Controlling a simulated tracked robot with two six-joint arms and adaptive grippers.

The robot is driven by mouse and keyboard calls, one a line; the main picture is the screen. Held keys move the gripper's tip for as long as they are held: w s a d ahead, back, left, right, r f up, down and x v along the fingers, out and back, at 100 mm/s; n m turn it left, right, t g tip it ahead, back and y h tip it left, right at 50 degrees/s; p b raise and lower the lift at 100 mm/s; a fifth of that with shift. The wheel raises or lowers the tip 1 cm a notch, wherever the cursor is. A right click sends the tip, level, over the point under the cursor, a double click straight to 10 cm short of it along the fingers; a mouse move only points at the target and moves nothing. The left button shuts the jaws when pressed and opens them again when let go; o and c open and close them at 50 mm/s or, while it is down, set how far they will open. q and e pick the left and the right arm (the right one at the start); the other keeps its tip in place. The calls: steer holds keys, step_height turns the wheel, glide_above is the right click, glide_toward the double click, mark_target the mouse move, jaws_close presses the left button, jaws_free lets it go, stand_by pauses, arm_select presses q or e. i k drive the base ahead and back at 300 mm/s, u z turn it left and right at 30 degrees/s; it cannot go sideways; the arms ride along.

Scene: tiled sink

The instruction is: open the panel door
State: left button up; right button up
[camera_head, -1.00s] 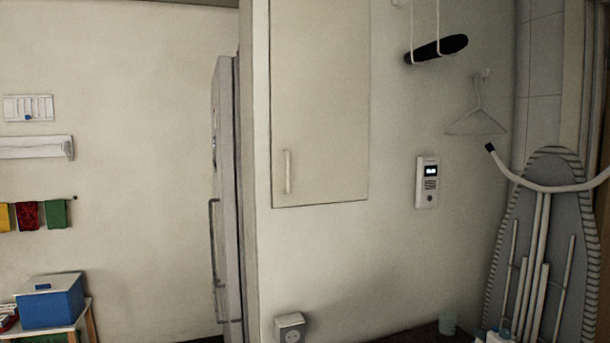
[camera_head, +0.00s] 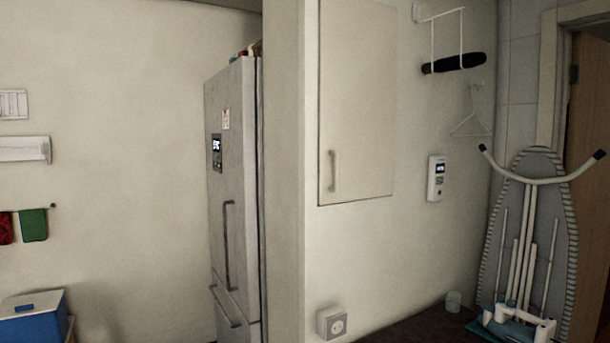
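The panel door (camera_head: 357,95) is a flat cream door set in the wall, right of the middle of the head view. It looks shut, flush with the wall. Its small upright handle (camera_head: 333,171) is at the lower left of the door. The top edge of the door runs out of the picture. Neither of my grippers shows in this view.
A wall corner (camera_head: 284,170) stands left of the door, with a tall fridge (camera_head: 232,170) beyond it. A socket (camera_head: 332,322) sits low on the wall. An intercom (camera_head: 436,178), a hanger (camera_head: 470,122) and an ironing board (camera_head: 530,240) are to the right.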

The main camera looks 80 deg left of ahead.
mark_target(357, 38)
steer(key=u, duration=0.1)
steer(key=k, duration=0.4)
steer(key=z, duration=1.55)
steer(key=i, duration=0.1)
steer(key=u, duration=3.5)
steer(key=i, duration=0.65)
steer(key=u, duration=0.2)
steer(key=i, duration=0.35)
steer(key=z, duration=0.3)
steer(key=k, duration=0.7)
steer(key=u, duration=0.2)
steer(key=i, duration=0.75)
steer(key=z, duration=0.05)
